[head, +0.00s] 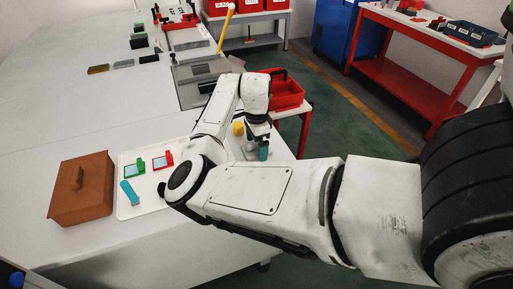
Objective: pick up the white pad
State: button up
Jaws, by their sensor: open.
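My gripper (257,140) points down over the near table's right end, open, with its fingers small and dark. A small teal piece (263,154) shows right beneath it; whether it is touched I cannot tell. A pale, whitish patch (248,153) lies just left of the teal piece and may be the white pad, but it blends with the table and I cannot tell for sure. A small yellow piece (238,128) is left of the gripper. My arm hides part of the table here.
A white tray (127,210) holds a green piece (135,168), a red piece (163,161) and a teal cylinder (129,192). A red bin (286,90) on a red stand is beyond my gripper.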

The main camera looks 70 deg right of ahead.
jog(key=c, duration=1.1)
jog(key=shift+r, duration=0.1)
jog(key=shift+r, duration=0.45)
notch_tip(320, 180, up, 2)
jog(key=shift+s+a+r+b, duration=0.1)
jog(key=shift+r+b, duration=0.05)
jog(key=shift+b, duration=0.5)
jog(key=s+a+r, duration=0.4)
jog(key=a+r, duration=0.1)
jog(key=s+a+r+b, duration=0.1)
jog(key=s+a+r, duration=0.3)
jog(key=s+a, duration=0.1)
jog(key=shift+s+r, duration=0.2)
jog(key=shift+r, duration=0.15)
